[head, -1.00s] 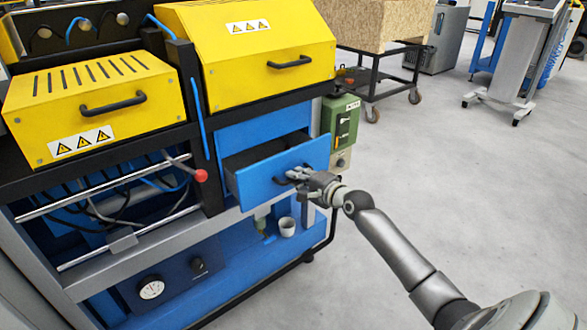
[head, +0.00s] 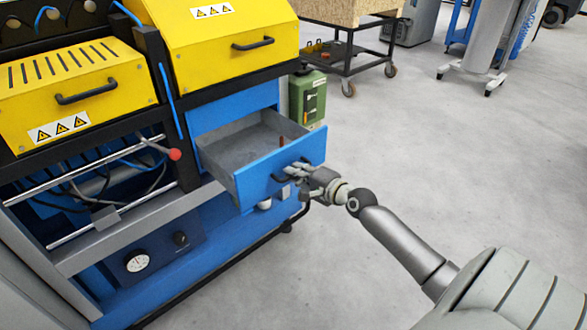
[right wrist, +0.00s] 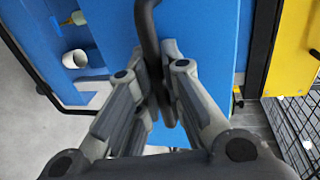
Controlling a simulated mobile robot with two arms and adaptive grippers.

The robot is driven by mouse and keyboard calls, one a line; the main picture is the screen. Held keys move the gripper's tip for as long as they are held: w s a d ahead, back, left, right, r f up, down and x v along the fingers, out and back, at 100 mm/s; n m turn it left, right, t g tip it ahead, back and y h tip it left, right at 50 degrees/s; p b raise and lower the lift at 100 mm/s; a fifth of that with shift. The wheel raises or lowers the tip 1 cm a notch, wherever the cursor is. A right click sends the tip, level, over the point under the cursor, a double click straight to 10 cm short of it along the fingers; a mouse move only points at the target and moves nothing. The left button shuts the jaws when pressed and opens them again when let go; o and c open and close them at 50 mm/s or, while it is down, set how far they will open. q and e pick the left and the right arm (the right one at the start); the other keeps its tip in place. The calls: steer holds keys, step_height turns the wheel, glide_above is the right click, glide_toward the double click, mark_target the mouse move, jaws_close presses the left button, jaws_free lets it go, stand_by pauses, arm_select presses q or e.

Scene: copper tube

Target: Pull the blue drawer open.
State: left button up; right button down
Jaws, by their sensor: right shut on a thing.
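The blue drawer (head: 282,165) is pulled out of the machine, and its grey inside shows in the head view. A small brown copper-coloured piece (head: 282,141) is inside near the right wall. My right gripper (head: 299,172) is at the drawer front, shut on its black handle (head: 278,178). In the right wrist view the fingers (right wrist: 162,95) close around the dark handle (right wrist: 148,35), with the blue drawer front (right wrist: 205,50) behind. My left gripper is not in view.
Yellow covers (head: 228,38) sit above the drawer. A red-knobbed lever (head: 174,154) is left of it, and a green box (head: 308,98) stands behind it on the right. A wheeled cart (head: 350,55) stands farther back. The grey floor on the right is clear.

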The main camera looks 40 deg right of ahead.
steer(key=shift+s, duration=0.15)
steer(key=c, duration=1.5)
jaws_free()
steer(key=shift+v, duration=6)
